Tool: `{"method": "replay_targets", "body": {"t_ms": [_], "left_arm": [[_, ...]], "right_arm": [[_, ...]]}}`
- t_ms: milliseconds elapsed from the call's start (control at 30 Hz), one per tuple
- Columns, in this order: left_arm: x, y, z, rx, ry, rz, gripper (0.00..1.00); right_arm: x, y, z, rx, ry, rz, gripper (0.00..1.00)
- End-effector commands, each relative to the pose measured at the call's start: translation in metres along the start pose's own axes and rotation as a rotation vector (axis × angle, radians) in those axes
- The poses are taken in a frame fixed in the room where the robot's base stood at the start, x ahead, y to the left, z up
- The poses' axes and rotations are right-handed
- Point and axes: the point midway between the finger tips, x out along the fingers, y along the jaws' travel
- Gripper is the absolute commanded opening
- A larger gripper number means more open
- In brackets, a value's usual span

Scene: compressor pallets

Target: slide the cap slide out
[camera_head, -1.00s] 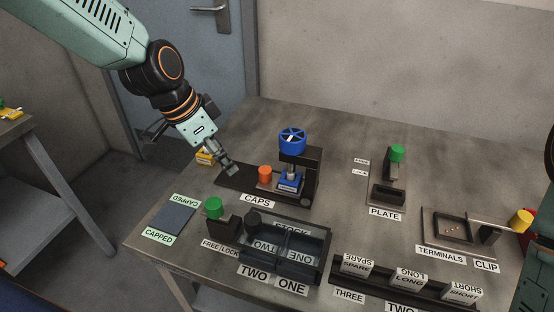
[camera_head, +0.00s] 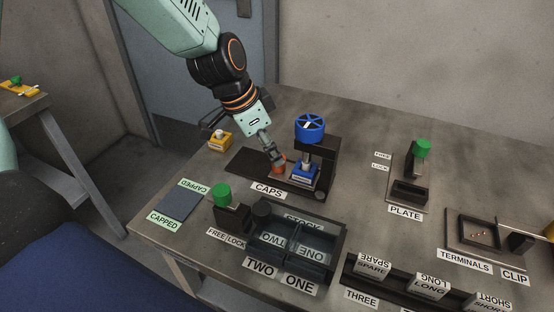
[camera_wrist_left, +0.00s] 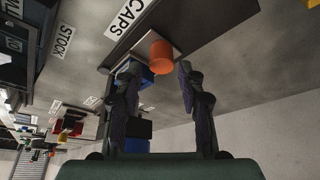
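The cap slide's orange knob (camera_head: 278,168) stands on the dark CAPS base, left of the press with the blue handwheel (camera_head: 310,127). A blue block (camera_head: 304,173) sits under the press. My left gripper (camera_head: 276,160) is at the orange knob, pointing down and partly covering it. In the left wrist view the two fingers (camera_wrist_left: 158,72) are apart, and the orange knob (camera_wrist_left: 161,50) shows between and just beyond their tips. I see no finger clearly touching it. My right gripper is not in view.
The dark CAPS base (camera_head: 245,164) is bare left of the knob. A yellow block (camera_head: 220,141) stands at the table's left back edge. In front are a green-knobbed FREE/LOCK piece (camera_head: 222,192) and a STOCK tray (camera_head: 342,232). A PLATE fixture (camera_head: 410,190) stands right.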

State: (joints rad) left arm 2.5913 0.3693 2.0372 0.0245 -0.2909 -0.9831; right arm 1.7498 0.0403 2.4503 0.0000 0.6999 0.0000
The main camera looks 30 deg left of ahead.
Motion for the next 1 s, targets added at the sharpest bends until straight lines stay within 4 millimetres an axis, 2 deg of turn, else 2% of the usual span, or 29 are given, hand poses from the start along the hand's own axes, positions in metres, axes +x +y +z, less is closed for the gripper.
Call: {"method": "replay_targets", "body": {"t_ms": [33,200,633,1000], "left_arm": [[0.009,0.000,0.001,0.001,-0.002,-0.001,0.39],[0.023,-0.001,-0.001,0.003,-0.001,-0.001,0.39],[0.028,-0.002,-0.004,0.004,0.000,0.000,0.39],[0.027,-0.002,-0.004,0.004,0.000,0.001,0.08]], "right_arm": [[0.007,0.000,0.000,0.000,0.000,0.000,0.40],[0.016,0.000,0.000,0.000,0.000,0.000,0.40],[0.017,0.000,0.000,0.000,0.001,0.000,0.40],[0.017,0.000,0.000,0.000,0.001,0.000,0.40]]}}
